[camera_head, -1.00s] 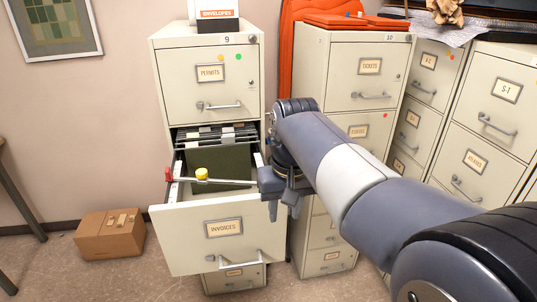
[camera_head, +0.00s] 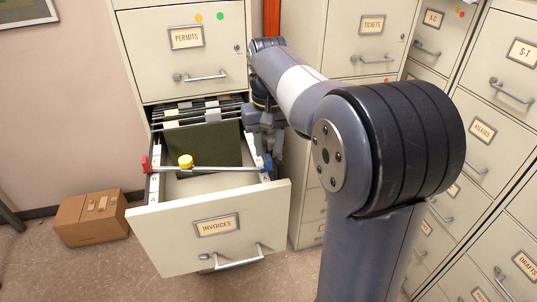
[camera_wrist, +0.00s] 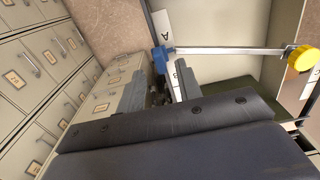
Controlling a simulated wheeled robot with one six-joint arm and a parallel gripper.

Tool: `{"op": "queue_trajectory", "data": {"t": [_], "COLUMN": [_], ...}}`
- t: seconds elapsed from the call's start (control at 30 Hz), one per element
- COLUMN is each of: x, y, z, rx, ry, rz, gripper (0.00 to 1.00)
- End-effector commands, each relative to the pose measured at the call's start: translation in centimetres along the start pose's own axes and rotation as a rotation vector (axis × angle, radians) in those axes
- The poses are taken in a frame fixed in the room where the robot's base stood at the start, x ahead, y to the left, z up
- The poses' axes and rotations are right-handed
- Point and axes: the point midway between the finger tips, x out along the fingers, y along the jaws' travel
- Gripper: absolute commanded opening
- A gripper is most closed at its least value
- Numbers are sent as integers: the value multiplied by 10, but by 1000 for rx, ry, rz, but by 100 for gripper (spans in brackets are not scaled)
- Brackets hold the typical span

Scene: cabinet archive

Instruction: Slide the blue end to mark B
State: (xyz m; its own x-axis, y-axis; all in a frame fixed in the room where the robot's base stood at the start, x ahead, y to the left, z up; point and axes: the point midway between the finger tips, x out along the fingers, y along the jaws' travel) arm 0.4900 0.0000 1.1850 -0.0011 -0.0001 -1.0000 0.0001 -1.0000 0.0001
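A silver crossbar (camera_head: 215,169) with a yellow knob (camera_head: 186,161) spans the open INVOICES drawer (camera_head: 205,228). Its red end (camera_head: 146,164) is on the left rail, its blue end (camera_head: 267,163) on the right rail. In the wrist view the blue end (camera_wrist: 160,60) lies between label A (camera_wrist: 166,26) and a label that looks like B (camera_wrist: 179,78). My gripper (camera_head: 266,146) is at the right rail, close behind the blue end. In the wrist view its fingers look apart, with the blue end just beyond their tips. Whether they touch it is unclear.
A dark green folder (camera_head: 205,145) and hanging files stand behind the bar. The closed PERMITS drawer (camera_head: 185,55) is above. The TICKETS cabinet (camera_head: 365,30) stands close on the right. A cardboard box (camera_head: 90,218) is on the floor at left.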

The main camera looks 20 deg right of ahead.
Motion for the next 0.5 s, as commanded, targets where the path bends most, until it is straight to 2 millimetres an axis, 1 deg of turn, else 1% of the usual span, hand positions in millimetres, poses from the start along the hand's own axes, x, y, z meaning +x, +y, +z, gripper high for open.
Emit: {"op": "queue_trajectory", "data": {"t": [0.03,0.1,0.2,0.33,0.5], "x": [9,18,29,35,37], "y": [0,0,0,0,0], "z": [1,1,0,0,0], "rx": [0,0,0,0,0], "ry": [-4,-3,-1,0,1], "rz": [0,0,0,0,0], "gripper": [34,34,34,34,34]}}
